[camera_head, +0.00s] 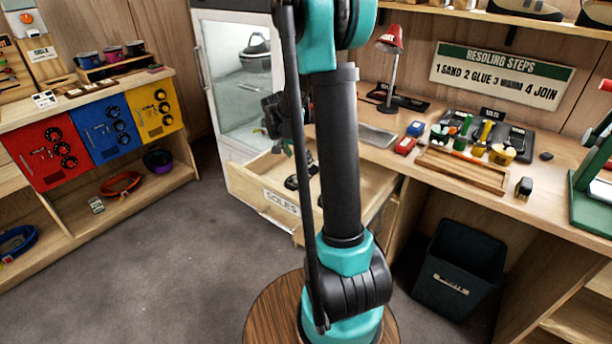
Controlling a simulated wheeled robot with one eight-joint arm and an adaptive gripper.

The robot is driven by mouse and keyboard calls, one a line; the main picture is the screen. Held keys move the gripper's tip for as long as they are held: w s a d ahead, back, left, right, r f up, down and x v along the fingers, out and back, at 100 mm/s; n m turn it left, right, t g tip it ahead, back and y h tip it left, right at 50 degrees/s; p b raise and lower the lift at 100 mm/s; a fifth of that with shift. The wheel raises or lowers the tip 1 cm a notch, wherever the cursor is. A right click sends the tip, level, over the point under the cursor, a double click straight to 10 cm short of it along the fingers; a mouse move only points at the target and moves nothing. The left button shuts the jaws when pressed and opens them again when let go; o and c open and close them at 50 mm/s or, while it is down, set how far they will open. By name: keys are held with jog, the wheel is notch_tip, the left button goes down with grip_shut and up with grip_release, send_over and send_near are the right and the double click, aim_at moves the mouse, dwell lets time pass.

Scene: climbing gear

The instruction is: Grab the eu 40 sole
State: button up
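An open wooden drawer (246,178) with a label reading "SOLES" pulls out below the bench. Dark sole-like shapes (292,183) lie inside it, partly hidden behind my arm. No size marking is readable, so I cannot tell which one is the EU 40 sole. My gripper (282,149) is above the back left part of the drawer, to the left of my upright arm link, pointing down. It appears apart from the dark shapes. Its fingers are too small and dark to tell whether they are open or shut, and I see no sole held in them.
A glass-fronted cabinet (209,52) stands behind the drawer. The bench on the right carries a red lamp (390,38), a wooden tray (462,171) and several small tools. A dark bin (462,262) stands under the bench. Grey floor lies clear to the left.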

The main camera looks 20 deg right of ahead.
aim_at(306, 174)
jog(key=shift+x, duration=4.2)
jog(key=shift+s, duration=0.15)
jog(key=c, duration=1.4)
